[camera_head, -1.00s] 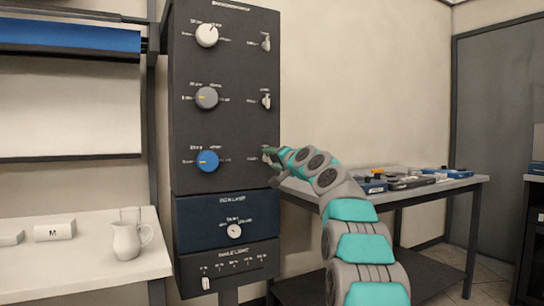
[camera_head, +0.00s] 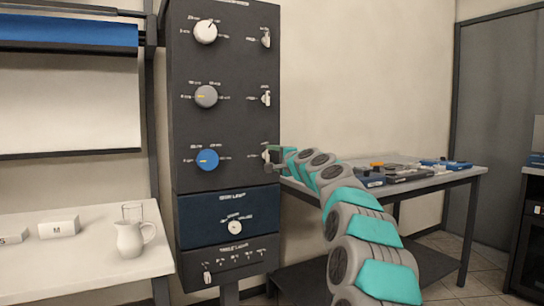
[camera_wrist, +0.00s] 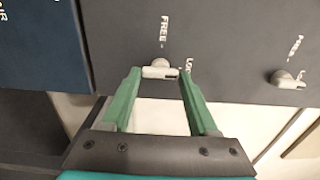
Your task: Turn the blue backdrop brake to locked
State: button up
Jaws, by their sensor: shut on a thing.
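The blue backdrop brake (camera_wrist: 160,70) is a small pale lever on the dark panel, beside the blue knob (camera_head: 207,160). In the wrist view it sits between my two green fingertips, its bar lying across the gap. A FREE label is above it, and a partly covered label starting "LO" is at its right. My gripper (camera_wrist: 159,73) is shut on the brake lever. In the head view my gripper (camera_head: 273,155) is at the panel's right edge and partly hides the lever. The blue backdrop roll (camera_head: 70,33) hangs at the upper left.
Another brake lever (camera_wrist: 287,80) is to the right in the wrist view. The dark control panel (camera_head: 225,75) also carries grey and white knobs. A side table (camera_head: 440,182) with several devices stands behind my arm. A white table (camera_head: 90,270) with a jug (camera_head: 130,238) is at left.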

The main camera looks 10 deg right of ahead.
jog(key=shift+d, duration=0.1)
jog(key=o, duration=1.4)
jog(key=shift+s, duration=0.1)
jog(key=shift+b+v, duration=1.1)
jog(key=shift+v, duration=2.7)
